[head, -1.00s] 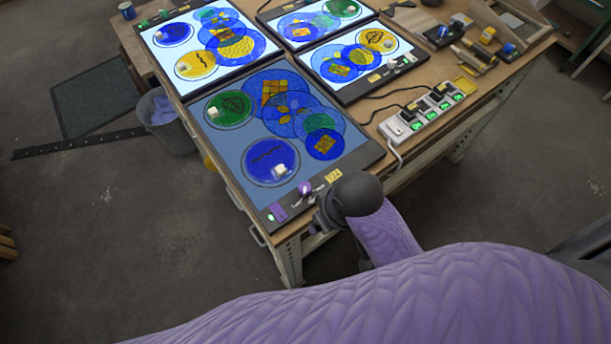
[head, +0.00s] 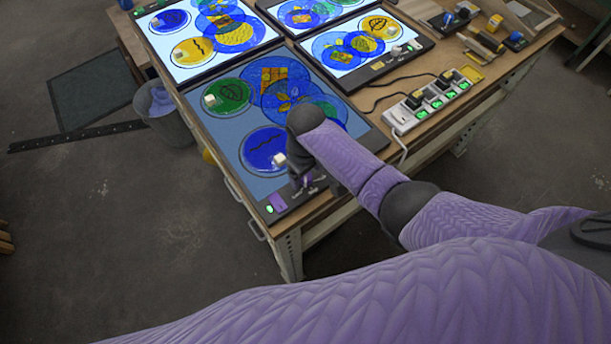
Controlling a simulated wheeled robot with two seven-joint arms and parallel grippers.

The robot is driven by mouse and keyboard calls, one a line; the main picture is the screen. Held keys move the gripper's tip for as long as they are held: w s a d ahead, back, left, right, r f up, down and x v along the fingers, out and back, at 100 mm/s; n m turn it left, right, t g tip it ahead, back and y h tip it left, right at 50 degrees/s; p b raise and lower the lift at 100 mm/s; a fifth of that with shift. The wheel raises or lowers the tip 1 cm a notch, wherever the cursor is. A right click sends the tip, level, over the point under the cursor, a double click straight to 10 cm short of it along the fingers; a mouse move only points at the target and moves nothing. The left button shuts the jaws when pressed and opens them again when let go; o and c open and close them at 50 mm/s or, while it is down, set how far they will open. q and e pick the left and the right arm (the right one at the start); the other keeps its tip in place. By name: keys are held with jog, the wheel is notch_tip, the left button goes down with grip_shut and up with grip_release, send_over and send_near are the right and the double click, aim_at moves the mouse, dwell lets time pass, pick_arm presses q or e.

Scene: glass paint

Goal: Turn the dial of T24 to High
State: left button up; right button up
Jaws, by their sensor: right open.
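The nearest light panel (head: 225,137), dimmer than the others, lies on the workbench with painted glass discs on it. The jaws are open. My left gripper is not in view.
Brighter light panels (head: 163,71) with painted discs lie behind. A white power strip (head: 402,119) with green lights and black cables is to the right. A grey bin (head: 172,124) stands on the floor left of the bench. White cubes (head: 279,159) rest on the discs.

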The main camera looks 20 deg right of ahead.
jog(key=shift+f, duration=0.6)
jog(key=c, duration=0.7)
grip_shut()
